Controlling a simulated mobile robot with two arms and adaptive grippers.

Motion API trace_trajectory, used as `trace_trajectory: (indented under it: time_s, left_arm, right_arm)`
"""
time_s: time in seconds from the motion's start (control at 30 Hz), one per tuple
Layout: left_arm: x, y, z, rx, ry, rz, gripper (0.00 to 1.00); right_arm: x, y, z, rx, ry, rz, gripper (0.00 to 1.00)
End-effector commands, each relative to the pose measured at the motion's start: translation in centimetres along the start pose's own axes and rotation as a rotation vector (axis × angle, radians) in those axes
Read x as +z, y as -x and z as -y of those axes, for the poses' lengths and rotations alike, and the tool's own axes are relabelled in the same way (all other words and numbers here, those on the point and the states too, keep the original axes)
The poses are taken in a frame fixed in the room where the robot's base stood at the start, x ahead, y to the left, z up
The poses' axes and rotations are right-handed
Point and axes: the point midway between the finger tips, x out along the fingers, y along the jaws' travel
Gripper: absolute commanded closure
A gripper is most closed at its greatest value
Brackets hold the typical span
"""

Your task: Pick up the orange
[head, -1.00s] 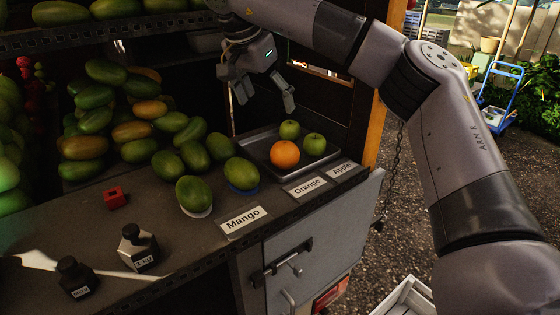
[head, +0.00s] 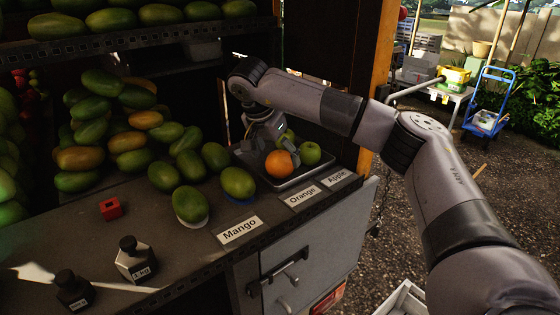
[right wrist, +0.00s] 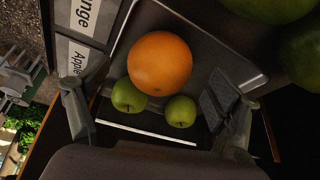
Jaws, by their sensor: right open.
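The orange (head: 279,164) lies on a dark metal tray (head: 318,172) on the counter, with two green apples (head: 310,153) beside it. My right gripper (head: 272,143) is low over the tray, just behind the orange, pointing down. In the right wrist view the orange (right wrist: 160,64) sits ahead of the palm, with the two apples (right wrist: 181,111) nearer to it. The two fingers (right wrist: 145,84) are wide apart, one on each side of the fruit, and hold nothing. Whether a finger touches the fruit I cannot tell. My left gripper is not in view.
Mangoes (head: 190,206) are piled left of the tray, some close to it. Mango, Orange and Apple labels (head: 239,230) line the counter's front edge. Two small weights (head: 136,260) and a red cube (head: 110,209) stand at the left. A wooden post (head: 384,90) rises right of the tray.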

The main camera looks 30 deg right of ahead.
Motion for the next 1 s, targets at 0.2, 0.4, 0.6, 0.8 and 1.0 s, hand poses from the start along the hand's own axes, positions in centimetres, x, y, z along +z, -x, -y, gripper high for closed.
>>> trace_trajectory:
  time_s: [0.2,0.4,0.6,0.8,1.0]
  left_arm:
    - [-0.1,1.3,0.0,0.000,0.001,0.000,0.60]
    - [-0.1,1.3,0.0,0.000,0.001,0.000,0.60]
    - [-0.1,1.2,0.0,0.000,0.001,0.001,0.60]
    - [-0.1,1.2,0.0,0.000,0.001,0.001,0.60]
    - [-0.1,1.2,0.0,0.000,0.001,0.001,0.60]
  right_arm:
    - [0.0,-2.7,-0.1,0.002,0.000,0.001,0.16]
    - [0.0,-3.1,-0.1,0.000,0.000,0.000,0.16]
    - [0.0,-3.1,-0.1,0.000,0.000,0.000,0.24]
    - [0.0,-3.1,-0.1,0.000,0.000,0.000,0.38]
    - [0.0,-3.0,-0.1,0.000,0.000,0.000,0.51]
